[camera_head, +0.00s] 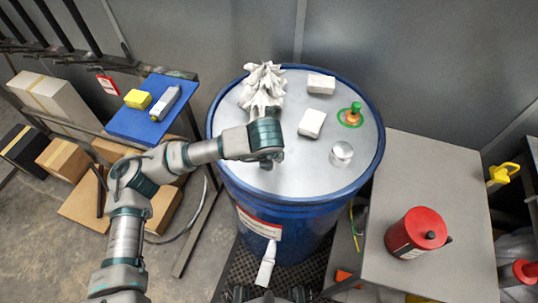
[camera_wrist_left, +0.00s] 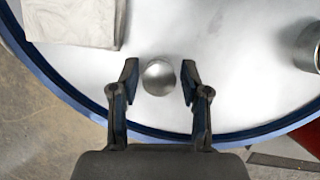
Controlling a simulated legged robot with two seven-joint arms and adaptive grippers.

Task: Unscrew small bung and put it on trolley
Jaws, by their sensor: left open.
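The small bung (camera_wrist_left: 158,77) is a round, shiny metal cap on the pale drum top. In the left wrist view it sits between the two fingers of my left gripper (camera_wrist_left: 159,80), with a gap to each finger. In the head view my left gripper (camera_head: 267,163) is over the near part of the blue drum (camera_head: 290,200) and hides the bung. The gripper is open and empty. A grey-topped table (camera_head: 440,165) at the right may be the trolley; I cannot tell for sure. My right gripper is not in view.
On the drum top are a crumpled white cloth (camera_head: 262,82), white blocks (camera_head: 312,123), a metal cup (camera_head: 342,153) and a green-and-orange fitting (camera_head: 352,114). A red can (camera_head: 417,232) stands on the grey table, whose far half is clear. A blue-topped stand (camera_head: 140,122) is left.

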